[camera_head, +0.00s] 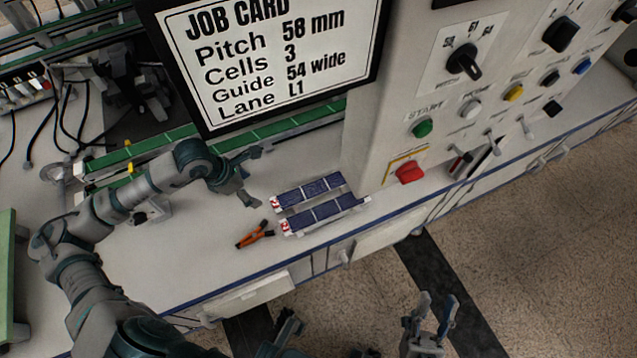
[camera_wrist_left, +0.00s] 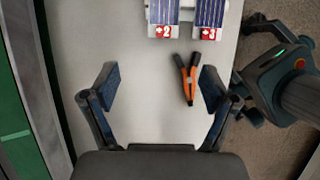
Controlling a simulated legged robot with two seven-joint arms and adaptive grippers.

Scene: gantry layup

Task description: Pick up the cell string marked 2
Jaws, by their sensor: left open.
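The cell string marked 2 (camera_head: 312,189) is a dark blue panel strip with a red-and-white tag, lying on the white bench. In the left wrist view it (camera_wrist_left: 163,10) is at the top edge, cut off by the frame. The string marked 3 (camera_head: 322,213) lies beside it, also in the left wrist view (camera_wrist_left: 209,11). My left gripper (camera_head: 249,177) is open and empty, above the bench to the left of the strings; its fingers (camera_wrist_left: 160,92) are spread wide in the left wrist view. My right gripper (camera_head: 436,306) has its fingers apart and empty, in front of the bench over the floor.
Orange-handled pliers (camera_head: 255,235) lie on the bench near the string tags. A control panel (camera_head: 385,150) with knobs and buttons stands right of the strings. A job card (camera_head: 270,55) hangs above the bench. A green rail (camera_head: 140,152) runs behind.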

